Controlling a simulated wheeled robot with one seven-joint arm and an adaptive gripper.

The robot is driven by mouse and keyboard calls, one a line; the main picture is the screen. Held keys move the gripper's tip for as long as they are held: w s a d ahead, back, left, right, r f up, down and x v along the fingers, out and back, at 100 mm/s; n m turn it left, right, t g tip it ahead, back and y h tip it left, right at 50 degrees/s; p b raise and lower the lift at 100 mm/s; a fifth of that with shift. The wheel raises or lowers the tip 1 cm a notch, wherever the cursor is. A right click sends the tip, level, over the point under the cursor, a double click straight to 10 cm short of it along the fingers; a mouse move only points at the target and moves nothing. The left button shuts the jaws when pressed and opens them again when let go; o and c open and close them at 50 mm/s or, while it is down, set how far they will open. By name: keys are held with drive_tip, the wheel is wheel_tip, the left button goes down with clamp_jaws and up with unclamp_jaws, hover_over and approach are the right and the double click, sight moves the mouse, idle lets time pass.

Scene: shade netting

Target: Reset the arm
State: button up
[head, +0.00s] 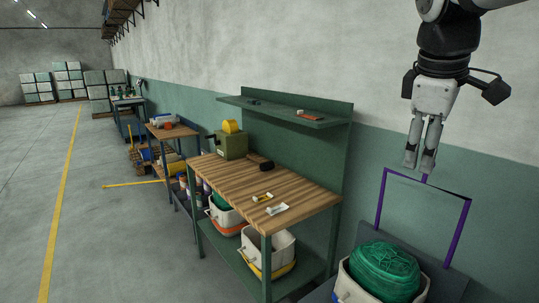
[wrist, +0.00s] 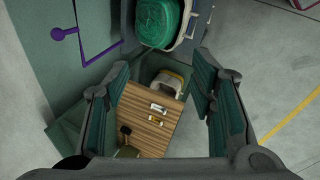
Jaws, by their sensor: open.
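My gripper (head: 422,150) hangs from my arm at the upper right of the head view, fingers pointing down. It is open, with nothing between its fingers. It is in the air in front of the wall, above a purple frame (head: 464,230) and a white bin holding green netting (head: 384,268). In the wrist view, my two fingers (wrist: 160,104) stand wide apart on either side. Between them, the wooden workbench (wrist: 143,133) shows farther below. The green netting (wrist: 158,22) is at the top of that view.
The workbench (head: 226,185) with a shelf (head: 290,113) stands along the wall at the middle. On it are a green box (head: 232,146) and small tools. White bins (head: 268,247) sit on its lower shelf. Open floor (head: 110,240) lies to the left.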

drive_tip(key=s+a+f+m+y, duration=0.1)
drive_tip(key=s+a+f+m, duration=0.1)
drive_tip(key=s, duration=0.5)
drive_tip(key=s+a+f+m+p, duration=0.1)
drive_tip(key=s+a+f+m, duration=0.2)
drive_tip(key=s+f, duration=0.3)
drive_tip(key=s+a+f+m+y+p, duration=0.1)
drive_tip(key=s+f+m, duration=0.3)
drive_tip(key=s, duration=0.5)
drive_tip(key=shift+s+a+f+y, duration=0.3)
drive_tip(key=shift+s+a+f, duration=0.1)
drive_tip(key=shift+a, duration=0.35)
